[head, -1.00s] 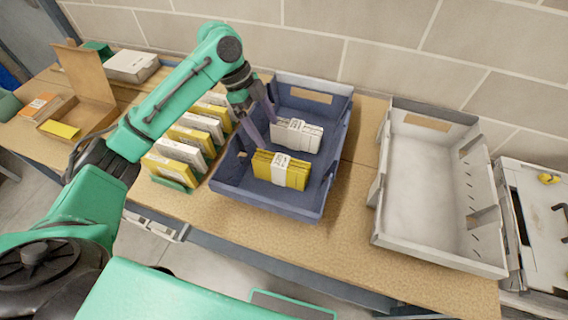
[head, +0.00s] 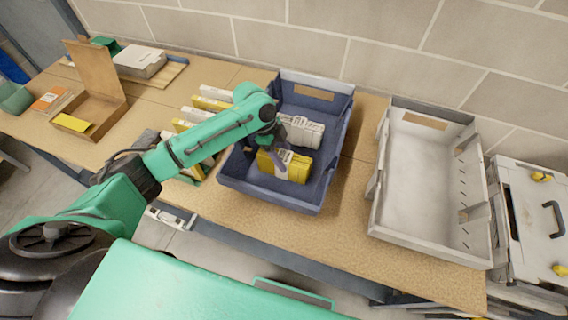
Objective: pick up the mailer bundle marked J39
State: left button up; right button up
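A blue tote (head: 318,197) on the bench holds a white bundle (head: 303,132) at the back and a yellow mailer bundle (head: 296,168) in front. The mark J39 is too small to read on either. My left gripper (head: 281,160) points down into the tote at the yellow bundle, its finger overlapping the bundle's left part. Whether the fingers are around the bundle or only above it, and how wide they are, I cannot tell. My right gripper is out of view.
Yellow and white mailers (head: 213,103) stand in a row left of the tote, partly behind my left arm. An empty grey tote (head: 418,185) stands to the right. An open cardboard box (head: 97,102) is at the far left. A brick wall backs the bench.

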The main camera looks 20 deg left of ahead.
pick_arm(q)
grip_shut()
jog(key=shift+r, duration=0.1)
